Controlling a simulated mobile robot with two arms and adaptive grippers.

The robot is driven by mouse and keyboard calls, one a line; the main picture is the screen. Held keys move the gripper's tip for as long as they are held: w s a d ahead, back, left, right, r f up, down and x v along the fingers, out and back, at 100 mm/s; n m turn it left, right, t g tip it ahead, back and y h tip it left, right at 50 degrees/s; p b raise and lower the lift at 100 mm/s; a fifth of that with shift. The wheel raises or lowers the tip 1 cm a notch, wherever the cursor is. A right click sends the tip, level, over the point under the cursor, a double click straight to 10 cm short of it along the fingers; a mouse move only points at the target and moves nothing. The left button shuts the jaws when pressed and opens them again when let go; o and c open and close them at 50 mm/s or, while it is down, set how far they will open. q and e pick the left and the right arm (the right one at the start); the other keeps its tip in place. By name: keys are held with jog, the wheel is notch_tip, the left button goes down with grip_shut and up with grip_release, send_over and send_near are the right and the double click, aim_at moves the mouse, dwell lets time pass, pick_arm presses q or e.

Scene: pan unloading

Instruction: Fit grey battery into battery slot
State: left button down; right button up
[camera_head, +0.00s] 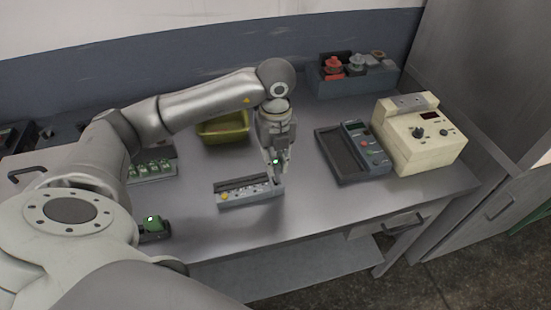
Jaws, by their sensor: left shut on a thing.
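My left gripper (274,167) points down over the right end of a grey slotted tray (235,203) near the table's front middle. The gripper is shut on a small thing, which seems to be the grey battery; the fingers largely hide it. The tray holds a row of small pale and dark parts and a yellow piece at its left end. Whether the held thing touches the tray or a slot cannot be told. My right gripper is not in view.
A yellow-green bin (224,133) stands behind the tray. To the right are a dark tray with a handheld meter (366,148) and a cream instrument box (418,137). A grey bin with red parts (333,68) stands at the back. A rack of green pieces (151,170) lies left.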

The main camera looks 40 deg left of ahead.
pick_arm(q)
jog(key=shift+f+b, duration=0.5)
jog(key=shift+f, duration=0.1)
jog(key=shift+f+b, duration=1.1)
jog(key=shift+f, duration=0.25)
dwell(0.8)
jog(key=c, duration=1.3)
grip_release()
jog(key=shift+r, duration=0.1)
notch_tip(320, 180, up, 12)
